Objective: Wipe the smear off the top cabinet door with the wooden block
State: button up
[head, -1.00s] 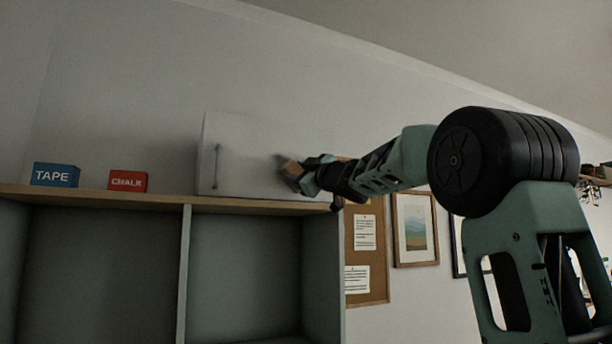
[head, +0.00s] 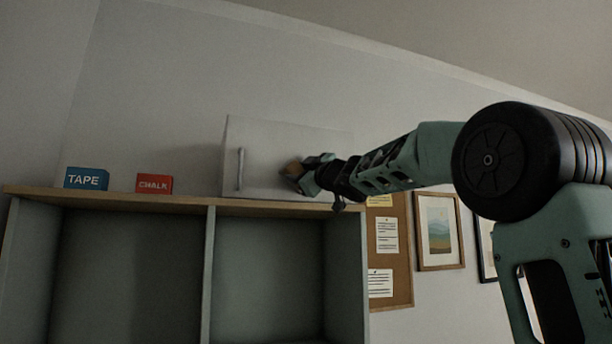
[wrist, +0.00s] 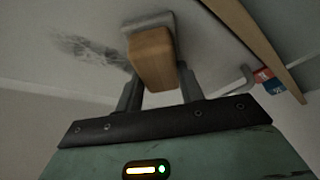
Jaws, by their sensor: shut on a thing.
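The top cabinet door (head: 262,150) is a pale panel with a vertical handle (head: 240,168) near its left edge, above the shelf unit. My gripper (head: 299,172) is at the right part of the door and is shut on the wooden block (head: 291,169). In the wrist view the wooden block (wrist: 152,58) sits between the two fingers (wrist: 160,88), with a grey pad (wrist: 148,21) at its far end, at or very close to the door (wrist: 60,20). A dark, streaky smear (wrist: 88,50) shows on the door just left of the block. In the head view my gripper hides that area.
A blue TAPE box (head: 86,178) and a red CHALK box (head: 154,184) stand on the wooden shelf top (head: 190,200), left of the door. A cork board (head: 392,270) and framed pictures (head: 438,230) hang on the wall at right.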

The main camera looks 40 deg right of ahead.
jog(key=shift+w+a+b, duration=0.25)
jog(key=shift+a+b, duration=0.05)
jog(key=shift+a, duration=0.65)
notch_tip(320, 180, up, 3)
jog(key=p, duration=0.3)
jog(key=shift+s+d+p, duration=1.9)
jog(key=shift+d+p, duration=1.1)
jog(key=shift+d, duration=3.65)
jog(key=shift+w+a+f+b, duration=0.1)
jog(key=shift+w+a+b, duration=0.65)
jog(key=shift+a, duration=1.45)
jog(key=shift+w+a+f+b, duration=0.1)
jog(key=shift+w+a+b, duration=0.65)
jog(key=shift+a, duration=1.5)
jog(key=shift+w+a+b, duration=0.45)
jog(key=shift+a+b, duration=0.55)
jog(key=shift+a, duration=1.2)
jog(key=shift+s+a+b, duration=0.15)
jog(key=shift+s+a, duration=0.1)
jog(key=shift+s, duration=0.7)
jog(key=shift+s+a+b, duration=0.1)
jog(key=shift+s+a, duration=0.2)
jog(key=shift+s, duration=0.65)
jog(key=shift+s+a+b, duration=0.15)
jog(key=shift+s+a, duration=0.1)
jog(key=shift+s, duration=0.7)
jog(key=shift+s+a, duration=0.2)
jog(key=shift+s, duration=0.55)
jog(key=shift+s+a, duration=0.2)
jog(key=shift+s, duration=0.5)
